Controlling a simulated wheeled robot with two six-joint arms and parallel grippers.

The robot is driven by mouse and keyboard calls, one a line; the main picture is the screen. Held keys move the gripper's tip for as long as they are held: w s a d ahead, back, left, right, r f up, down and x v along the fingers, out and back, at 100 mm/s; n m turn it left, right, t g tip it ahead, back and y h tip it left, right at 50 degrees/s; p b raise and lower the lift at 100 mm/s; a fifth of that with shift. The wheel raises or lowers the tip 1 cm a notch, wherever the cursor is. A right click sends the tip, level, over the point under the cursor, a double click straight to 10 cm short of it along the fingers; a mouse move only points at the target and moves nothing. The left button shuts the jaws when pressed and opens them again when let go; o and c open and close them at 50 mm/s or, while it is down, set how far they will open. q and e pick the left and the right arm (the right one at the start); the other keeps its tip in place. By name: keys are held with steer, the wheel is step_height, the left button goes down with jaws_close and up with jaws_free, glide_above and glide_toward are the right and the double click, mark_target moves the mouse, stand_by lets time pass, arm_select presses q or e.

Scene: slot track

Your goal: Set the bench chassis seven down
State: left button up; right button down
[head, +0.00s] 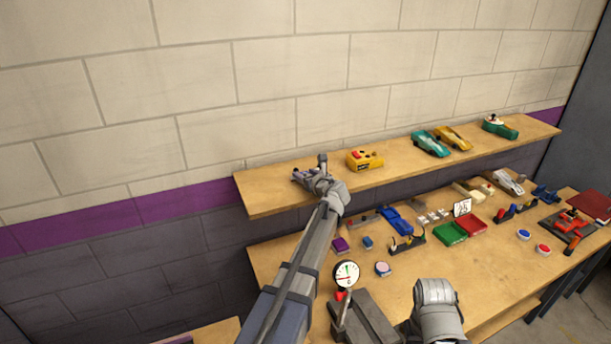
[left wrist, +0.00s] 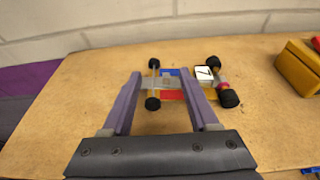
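The bench chassis seven (left wrist: 172,94) shows in the left wrist view as a small frame with black wheels, yellow, red, blue and grey parts, and a white tag reading 7. It appears to rest on the wooden shelf (left wrist: 90,85). My left gripper (left wrist: 162,74) is over it with its fingers spread. One fingertip is near the left axle and the other overlaps the middle, so it looks open.
A yellow block (head: 364,160) stands right of my gripper on the shelf, then teal (head: 430,144) and gold (head: 453,138) cars and a green car (head: 500,127). The workbench (head: 400,295) below holds red and green trays and many small parts. The wall is close behind.

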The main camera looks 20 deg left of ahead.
arm_select(q)
steer(key=shift+r, duration=0.1)
steer(key=p+v, duration=0.3)
steer(key=v, duration=0.9)
steer(key=shift+p, duration=0.3)
